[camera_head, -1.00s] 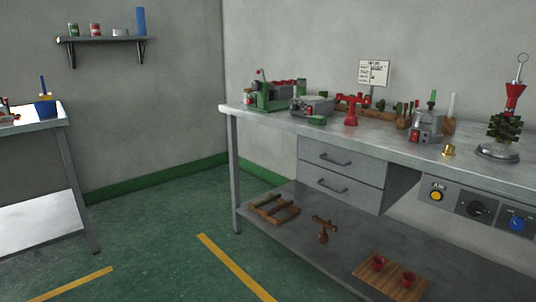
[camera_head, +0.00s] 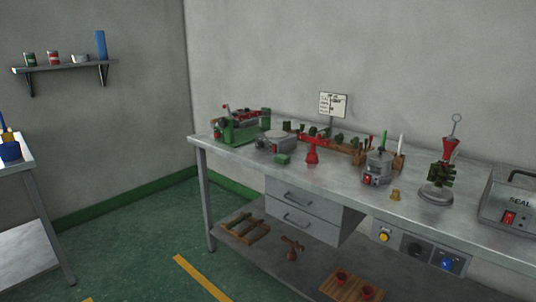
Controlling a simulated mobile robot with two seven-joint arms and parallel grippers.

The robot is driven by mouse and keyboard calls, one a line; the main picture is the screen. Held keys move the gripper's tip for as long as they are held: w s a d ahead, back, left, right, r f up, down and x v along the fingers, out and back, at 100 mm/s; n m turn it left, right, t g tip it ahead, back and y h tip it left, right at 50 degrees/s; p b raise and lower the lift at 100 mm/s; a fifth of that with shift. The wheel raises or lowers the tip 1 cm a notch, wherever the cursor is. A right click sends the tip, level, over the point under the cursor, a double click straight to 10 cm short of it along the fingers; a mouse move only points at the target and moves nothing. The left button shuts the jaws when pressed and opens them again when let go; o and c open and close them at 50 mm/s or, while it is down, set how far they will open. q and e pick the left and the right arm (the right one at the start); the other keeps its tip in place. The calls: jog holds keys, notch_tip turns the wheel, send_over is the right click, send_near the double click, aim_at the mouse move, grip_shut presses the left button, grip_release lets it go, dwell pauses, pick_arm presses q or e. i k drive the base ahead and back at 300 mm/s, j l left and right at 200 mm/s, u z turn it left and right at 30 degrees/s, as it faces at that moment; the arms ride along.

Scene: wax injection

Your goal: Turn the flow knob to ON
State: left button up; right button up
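A control panel under the front edge of the workbench (camera_head: 330,176) carries a yellow button (camera_head: 384,237), a dark round knob (camera_head: 416,251) and a blue knob (camera_head: 446,264). Their labels are too small to read, so I cannot tell which one is the flow knob or how it is set. Neither of my grippers shows in the head view.
The bench top holds a green machine (camera_head: 240,130), a grey pot device (camera_head: 377,168), a wax tree on a stand (camera_head: 440,178) and a sealer box (camera_head: 510,205). Drawers (camera_head: 290,213) and a lower shelf (camera_head: 232,225) are below. Green floor (camera_head: 140,240) is clear at left.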

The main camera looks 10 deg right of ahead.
aim_at(447, 263)
jog(key=z, duration=1.3)
